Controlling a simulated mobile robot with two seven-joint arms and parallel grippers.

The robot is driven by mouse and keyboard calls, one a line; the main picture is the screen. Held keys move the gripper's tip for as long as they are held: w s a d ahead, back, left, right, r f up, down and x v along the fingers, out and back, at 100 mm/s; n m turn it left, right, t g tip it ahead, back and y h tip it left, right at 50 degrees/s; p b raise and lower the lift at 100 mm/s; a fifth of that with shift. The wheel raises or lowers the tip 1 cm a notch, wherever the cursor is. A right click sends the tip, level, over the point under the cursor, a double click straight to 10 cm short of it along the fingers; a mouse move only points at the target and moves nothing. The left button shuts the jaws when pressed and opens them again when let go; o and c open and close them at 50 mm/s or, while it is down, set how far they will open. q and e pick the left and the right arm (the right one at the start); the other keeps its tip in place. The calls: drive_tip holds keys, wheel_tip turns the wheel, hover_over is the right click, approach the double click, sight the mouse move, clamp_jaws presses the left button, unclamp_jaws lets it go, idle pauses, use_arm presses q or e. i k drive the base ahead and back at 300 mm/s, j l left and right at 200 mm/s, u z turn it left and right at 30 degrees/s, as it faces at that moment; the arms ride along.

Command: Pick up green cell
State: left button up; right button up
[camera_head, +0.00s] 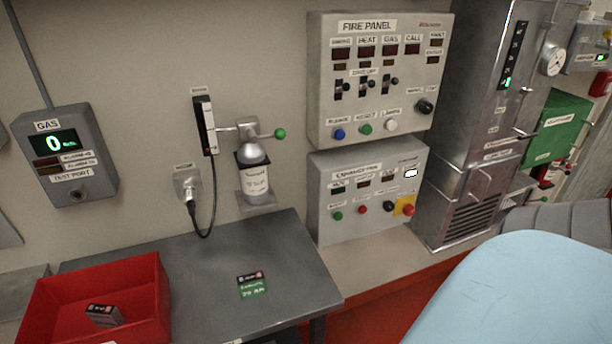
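A small cell with a green label and a dark top (252,287) lies on the grey table (215,265), right of the red bin. Its label has white print too small to read surely. A second, dark cell (103,315) with a grey label lies inside the red bin (148,290). Neither of my grippers is in view, and nothing touches the green cell.
The wall behind the table carries a gas meter (62,150), a small bottle with a green knob (255,180), and a cable to a socket (188,185). Fire panel (325,110) and a lower panel (320,215) are to the right. A pale blue rounded surface (530,300) fills the lower right. Table around the green cell is clear.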

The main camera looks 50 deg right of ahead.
sight(251, 285)
drive_tip(key=l+z, duration=0.1)
drive_tip(key=z, duration=0.35)
drive_tip(key=l+z, duration=0.1)
drive_tip(key=z, duration=0.35)
